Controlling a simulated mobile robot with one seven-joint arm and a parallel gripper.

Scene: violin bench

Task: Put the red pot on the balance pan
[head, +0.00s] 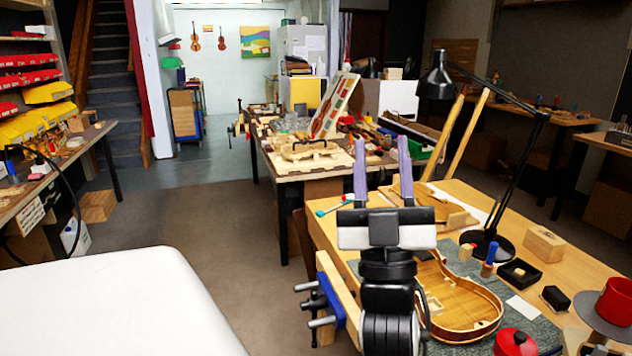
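A red pot with a dark knob on its lid (515,343) stands at the bottom edge of the bench, partly cut off by the frame. The disc looks like a balance pan, but I cannot be sure. My gripper (382,167) is raised in the middle of the view, its two lavender fingers upright and apart, with nothing visible between them. It is well left of and beyond both red vessels.
A violin body (458,300) lies on a grey-green mat, close by my arm. A black desk lamp (487,243) stands behind it. A wooden block (544,244), a black tray (519,273) and a dark block (556,298) are at the right. A blue clamp (330,300) grips the near-left bench edge.

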